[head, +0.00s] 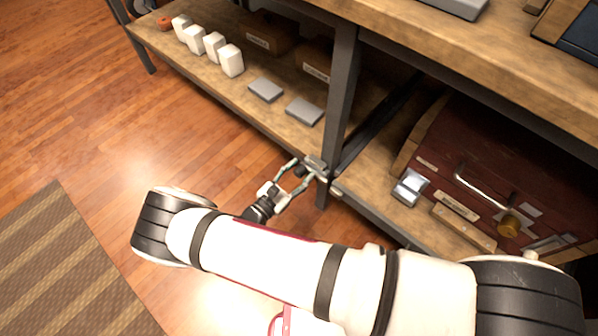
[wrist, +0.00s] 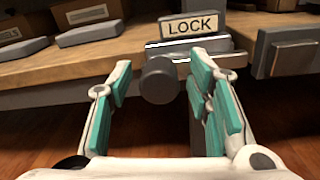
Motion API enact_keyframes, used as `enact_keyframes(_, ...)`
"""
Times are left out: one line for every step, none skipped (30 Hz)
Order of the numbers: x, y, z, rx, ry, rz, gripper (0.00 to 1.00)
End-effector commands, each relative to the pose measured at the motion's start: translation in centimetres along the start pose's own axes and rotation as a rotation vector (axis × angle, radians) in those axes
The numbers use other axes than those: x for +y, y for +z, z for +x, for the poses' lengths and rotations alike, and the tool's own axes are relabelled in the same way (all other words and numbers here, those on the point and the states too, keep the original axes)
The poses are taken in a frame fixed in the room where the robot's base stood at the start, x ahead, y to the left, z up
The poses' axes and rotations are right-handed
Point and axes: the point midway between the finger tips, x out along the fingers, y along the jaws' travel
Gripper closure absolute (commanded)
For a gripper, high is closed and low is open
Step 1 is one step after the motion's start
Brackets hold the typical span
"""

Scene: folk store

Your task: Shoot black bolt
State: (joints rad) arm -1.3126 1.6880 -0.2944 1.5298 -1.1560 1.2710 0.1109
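A dark round bolt knob (wrist: 160,80) sticks out at the front edge of the wooden shelf, below a grey plate with a LOCK label (wrist: 192,26). The metal lock piece (head: 315,164) shows by the shelf post in the head view. My gripper (head: 303,172) is open at the shelf edge. In the wrist view its teal-padded fingers stand either side of the knob, with gaps on both sides. The right finger is nearer the bolt's metal slide. Whether either finger touches it is hard to tell. The rest of the bolt is partly hidden by the right finger.
A dark metal post (head: 341,105) stands just beside the gripper. A red chest (head: 500,175) with a handle sits on the right lower shelf. White blocks (head: 232,60), grey plates (head: 304,111) and brown boxes (head: 268,34) stand on the left shelf.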

Motion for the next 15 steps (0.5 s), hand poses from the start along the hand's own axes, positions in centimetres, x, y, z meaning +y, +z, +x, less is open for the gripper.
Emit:
enact_keyframes(0.0,0.0,0.0,0.000,0.000,0.000,0.67)
enact_keyframes(0.0,0.0,0.0,0.000,0.000,0.000,0.74)
enact_keyframes(0.0,0.0,0.0,0.000,0.000,0.000,0.83)
enact_keyframes(0.0,0.0,0.0,0.000,0.000,0.000,0.90)
enact_keyframes(0.0,0.0,0.0,0.000,0.000,0.000,0.97)
enact_keyframes(0.0,0.0,0.0,0.000,0.000,0.000,1.00)
enact_keyframes(0.0,0.0,0.0,0.000,0.000,0.000,1.00)
enact_keyframes(0.0,0.0,0.0,0.000,0.000,0.000,1.00)
enact_keyframes(0.0,0.0,0.0,0.000,0.000,0.000,1.00)
enact_keyframes(0.0,0.0,0.0,0.000,0.000,0.000,1.00)
enact_keyframes(-0.2,0.0,0.0,0.000,0.000,-0.001,1.00)
enact_keyframes(-0.5,0.1,-0.1,0.000,0.000,-0.002,1.00)
enact_keyframes(-0.9,0.2,-0.1,0.000,0.000,-0.003,1.00)
enact_keyframes(-1.4,0.3,-0.1,0.000,0.000,-0.004,1.00)
enact_keyframes(-2.0,0.4,-0.1,0.001,0.000,-0.005,1.00)
